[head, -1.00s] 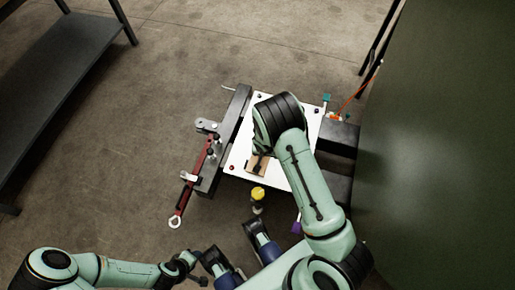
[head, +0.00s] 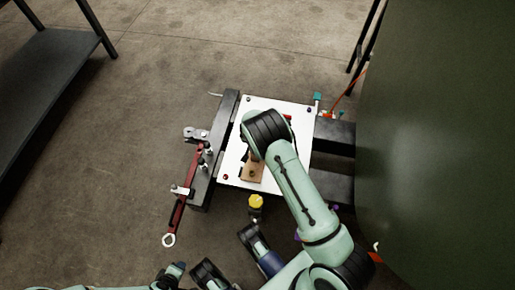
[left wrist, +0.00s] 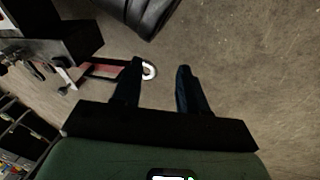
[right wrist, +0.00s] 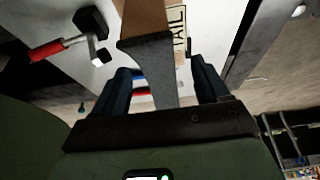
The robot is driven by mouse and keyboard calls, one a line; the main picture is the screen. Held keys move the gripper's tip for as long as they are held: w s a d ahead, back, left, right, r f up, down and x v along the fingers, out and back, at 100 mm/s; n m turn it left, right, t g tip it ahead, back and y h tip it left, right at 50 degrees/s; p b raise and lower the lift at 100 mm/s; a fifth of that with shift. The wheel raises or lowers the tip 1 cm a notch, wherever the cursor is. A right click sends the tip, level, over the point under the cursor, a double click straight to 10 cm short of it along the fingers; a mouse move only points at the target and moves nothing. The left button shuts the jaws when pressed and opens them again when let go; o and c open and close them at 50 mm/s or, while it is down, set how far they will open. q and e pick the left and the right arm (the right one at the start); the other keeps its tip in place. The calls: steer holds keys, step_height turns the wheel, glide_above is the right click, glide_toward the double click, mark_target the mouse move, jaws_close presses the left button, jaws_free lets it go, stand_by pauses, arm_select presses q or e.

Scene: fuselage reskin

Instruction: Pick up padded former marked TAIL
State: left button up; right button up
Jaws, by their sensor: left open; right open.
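The padded former marked TAIL shows in the right wrist view as a tan body (right wrist: 145,14) with a cream TAIL label (right wrist: 180,28) and a grey strip (right wrist: 150,62). In the head view a tan piece (head: 252,171) shows on the white panel (head: 233,172), partly behind my right arm. My right gripper (right wrist: 160,72) is open, its fingers to either side of the grey strip in the picture; I cannot tell whether they touch it. The head view hides this gripper behind my arm. My left gripper (left wrist: 158,66) is open and empty above the floor.
A red-handled tool (head: 179,213) with a ring end lies left of the panel, beside a dark bar (head: 226,130). A yellow-capped item (head: 256,202) stands in front of the panel. A large green surface (head: 435,150) bounds the right. A dark shelf (head: 45,85) stands left, with open floor between.

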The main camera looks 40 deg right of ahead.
steer(key=x, duration=0.1)
steer(key=b+x, duration=0.1)
steer(key=x, duration=0.1)
steer(key=shift+s+f, duration=0.15)
steer(key=shift+s, duration=0.05)
steer(key=shift+w+d+f, duration=0.15)
steer(key=shift+d+f, duration=0.05)
steer(key=shift+f, duration=0.2)
jaws_close()
arm_select(q)
steer(key=f, duration=0.1)
steer(key=s, duration=0.1)
steer(key=s+f+g, duration=0.1)
steer(key=shift+s+a+f, duration=0.2)
steer(key=shift+a+f, duration=0.05)
steer(key=shift+f, duration=0.1)
arm_select(e)
steer(key=shift+r, duration=0.1)
steer(key=shift+r, duration=0.1)
